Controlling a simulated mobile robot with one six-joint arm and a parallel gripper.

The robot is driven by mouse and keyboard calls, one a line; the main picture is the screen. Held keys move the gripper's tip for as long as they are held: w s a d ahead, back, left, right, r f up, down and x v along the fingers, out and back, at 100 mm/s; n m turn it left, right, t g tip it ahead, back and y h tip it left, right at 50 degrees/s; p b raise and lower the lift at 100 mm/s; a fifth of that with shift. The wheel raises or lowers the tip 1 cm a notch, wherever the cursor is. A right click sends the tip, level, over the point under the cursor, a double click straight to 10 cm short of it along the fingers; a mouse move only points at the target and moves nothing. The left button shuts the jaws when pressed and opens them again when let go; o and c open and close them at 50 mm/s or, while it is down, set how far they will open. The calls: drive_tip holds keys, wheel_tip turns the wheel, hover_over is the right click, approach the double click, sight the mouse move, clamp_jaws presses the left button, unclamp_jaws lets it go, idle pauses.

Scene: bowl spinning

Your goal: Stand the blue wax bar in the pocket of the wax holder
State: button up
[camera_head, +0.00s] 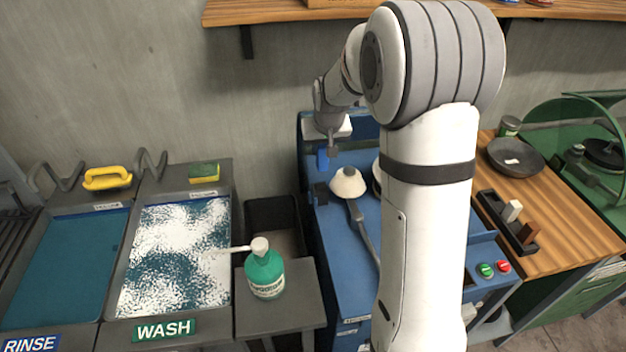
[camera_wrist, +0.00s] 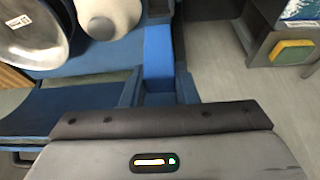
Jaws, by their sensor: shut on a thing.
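My gripper (camera_head: 331,152) is shut on the blue wax bar (camera_head: 322,160), above the back left of the blue machine. In the wrist view a blue upright block, likely this bar (camera_wrist: 158,55), shows beyond the dark gripper body; the fingertips are hidden there. The wax holder (camera_head: 521,243) is a dark tray on the wooden bench at the right. A white bar (camera_head: 512,210) and a brown bar (camera_head: 528,233) stand in it. Its far-end pocket looks empty. My gripper is well to the left of the holder.
A white cone-shaped part (camera_head: 348,184) sits on the blue machine (camera_head: 335,250) below my gripper. A dark bowl (camera_head: 514,157) and a tin (camera_head: 508,126) stand behind the holder. A green pump bottle (camera_head: 265,273) stands left. A wooden shelf (camera_head: 270,12) runs above.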

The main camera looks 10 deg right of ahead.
sight(321, 163)
wheel_tip(321, 163, down, 6)
drive_tip(key=shift+a+r+p, duration=0.15)
drive_tip(key=shift+r+p, duration=0.1)
drive_tip(key=shift+p, duration=0.3)
drive_tip(key=shift+s+f+p, duration=0.1)
drive_tip(key=shift+f+p, duration=0.25)
drive_tip(key=shift+f, duration=1.65)
drive_tip(key=shift+f, duration=0.1)
drive_tip(key=o, duration=1)
drive_tip(key=shift+o, duration=0.2)
